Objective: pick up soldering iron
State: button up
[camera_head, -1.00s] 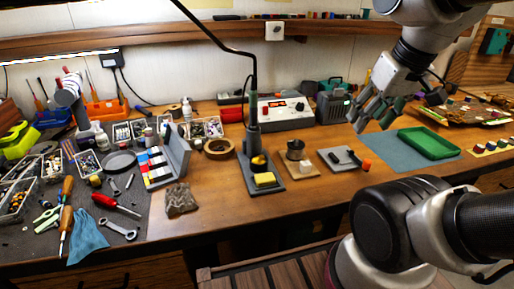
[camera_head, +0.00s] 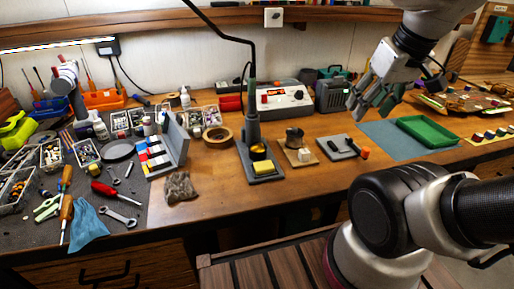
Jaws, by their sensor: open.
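The soldering iron (camera_head: 253,115) stands upright in its stand (camera_head: 266,177) near the middle of the bench. Its handle points up, and a dark cable rises from the top and arcs to the upper left. A yellow sponge (camera_head: 264,168) sits at the front of the stand. My gripper (camera_head: 368,108) is open and empty above the bench, well to the right of the iron. It hangs over the area near the blue mat, apart from everything. The iron's tip is hidden in the stand.
A soldering station (camera_head: 287,96) stands behind the iron. A brown tape roll (camera_head: 217,138) lies left of it. A green tray (camera_head: 427,137) rests on a blue mat (camera_head: 379,137).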

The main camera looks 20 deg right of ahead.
aim_at(252, 82)
jog(key=k+j+z, duration=0.1)
jog(key=z, duration=0.25)
jog(key=k+z, duration=0.2)
jog(key=z, duration=0.15)
jog(key=k+z, duration=0.2)
jog(key=z, duration=0.15)
